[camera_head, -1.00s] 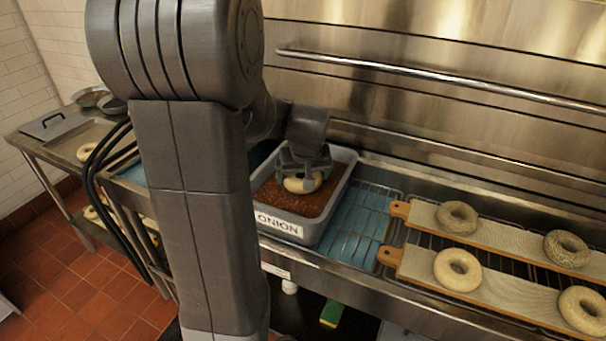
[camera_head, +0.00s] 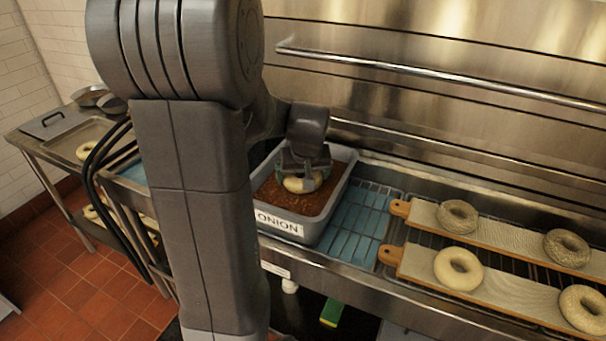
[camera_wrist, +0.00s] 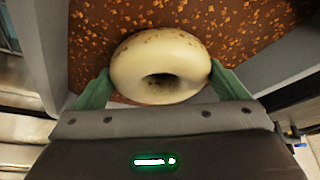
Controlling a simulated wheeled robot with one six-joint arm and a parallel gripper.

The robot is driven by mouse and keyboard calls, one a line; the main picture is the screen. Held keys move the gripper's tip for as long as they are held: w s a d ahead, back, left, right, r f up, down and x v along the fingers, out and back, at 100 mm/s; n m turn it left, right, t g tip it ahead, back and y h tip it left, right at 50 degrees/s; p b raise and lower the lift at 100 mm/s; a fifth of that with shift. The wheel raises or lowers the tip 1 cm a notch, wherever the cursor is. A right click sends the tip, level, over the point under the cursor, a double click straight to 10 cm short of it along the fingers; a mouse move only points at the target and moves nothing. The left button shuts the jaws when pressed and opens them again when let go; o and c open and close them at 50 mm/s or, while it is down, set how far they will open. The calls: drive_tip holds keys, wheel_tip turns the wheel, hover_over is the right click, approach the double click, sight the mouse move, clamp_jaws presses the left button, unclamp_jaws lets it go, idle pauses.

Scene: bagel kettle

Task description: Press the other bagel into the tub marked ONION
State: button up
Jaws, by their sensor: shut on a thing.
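The tub marked ONION (camera_head: 318,226) is grey with a brown flaky topping (camera_head: 290,202) inside; its white label faces the front. My gripper (camera_head: 303,178) is inside the tub's opening, pointing down. It is shut on a pale bagel (camera_head: 301,185), which is low over or against the topping; I cannot tell whether they touch. In the wrist view the bagel (camera_wrist: 160,62) sits between the two green fingers, with a few brown flecks on its upper edge. The topping (camera_wrist: 250,25) fills the area behind it.
Two wooden-handled boards (camera_head: 425,262) lie to the right, holding several bagels; one plain bagel (camera_head: 458,268) is on the front board and a seeded one (camera_head: 458,216) on the rear board. A steel rail (camera_head: 430,75) runs along the back wall. A steel side table (camera_head: 50,150) stands at left.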

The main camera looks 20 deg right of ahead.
wheel_tip(320, 180, up, 10)
drive_tip(key=p, duration=0.7)
idle(0.4)
